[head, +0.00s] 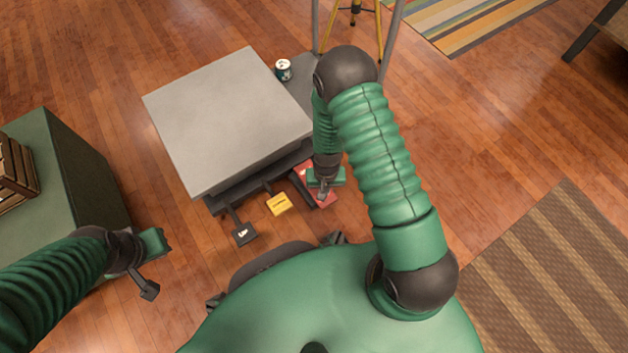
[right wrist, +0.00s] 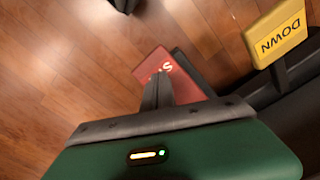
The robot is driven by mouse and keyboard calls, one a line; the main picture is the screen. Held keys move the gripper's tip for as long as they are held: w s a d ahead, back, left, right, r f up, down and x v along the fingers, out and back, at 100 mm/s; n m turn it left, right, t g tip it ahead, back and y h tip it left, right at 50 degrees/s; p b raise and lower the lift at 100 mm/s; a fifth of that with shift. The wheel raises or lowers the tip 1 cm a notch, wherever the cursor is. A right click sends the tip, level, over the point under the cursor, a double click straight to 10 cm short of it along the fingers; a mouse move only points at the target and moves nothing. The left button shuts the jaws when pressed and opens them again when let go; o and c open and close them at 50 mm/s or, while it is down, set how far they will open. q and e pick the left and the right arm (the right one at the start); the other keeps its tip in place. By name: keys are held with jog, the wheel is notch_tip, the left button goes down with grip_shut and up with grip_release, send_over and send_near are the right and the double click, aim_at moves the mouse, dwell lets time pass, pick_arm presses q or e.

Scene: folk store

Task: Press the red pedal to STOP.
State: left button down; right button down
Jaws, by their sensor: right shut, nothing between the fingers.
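The red pedal (head: 327,201) is low at the front right of the grey-topped table, partly covered by my right gripper (head: 322,192). In the right wrist view the red pedal (right wrist: 195,88) shows the start of white lettering, an "S"; the fingers hide the rest. My right gripper (right wrist: 161,78) is shut and empty, its fingertips over the pedal's face. I cannot tell whether they touch it. My left gripper (head: 149,290) hangs at the lower left, away from the pedals; its jaw opening is unclear.
A yellow pedal (head: 278,204), marked DOWN (right wrist: 283,36) in the wrist view, and a black pedal (head: 244,234) stand left of the red one. The grey tabletop (head: 225,115) is bare. A green cabinet (head: 95,170) stands left. A can (head: 283,69) is behind the table.

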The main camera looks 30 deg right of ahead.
notch_tip(320, 180, up, 9)
jog(key=p, duration=0.9)
jog(key=s+a+r+n+t+p, duration=0.1)
jog(key=r+p, duration=1.3)
jog(key=r, duration=0.9)
jog(key=s+a+r+n+p, duration=0.2)
jog(key=r+p, duration=1.2)
jog(key=r, duration=0.9)
jog(key=s+a+r+n+t+p, duration=0.1)
jog(key=r+n+p, duration=0.1)
jog(key=r+p, duration=1.2)
notch_tip(320, 180, up, 9)
jog(key=shift+s+a+f+t, duration=0.1)
jog(key=shift+s+a+t, duration=0.15)
jog(key=shift+t, duration=0.05)
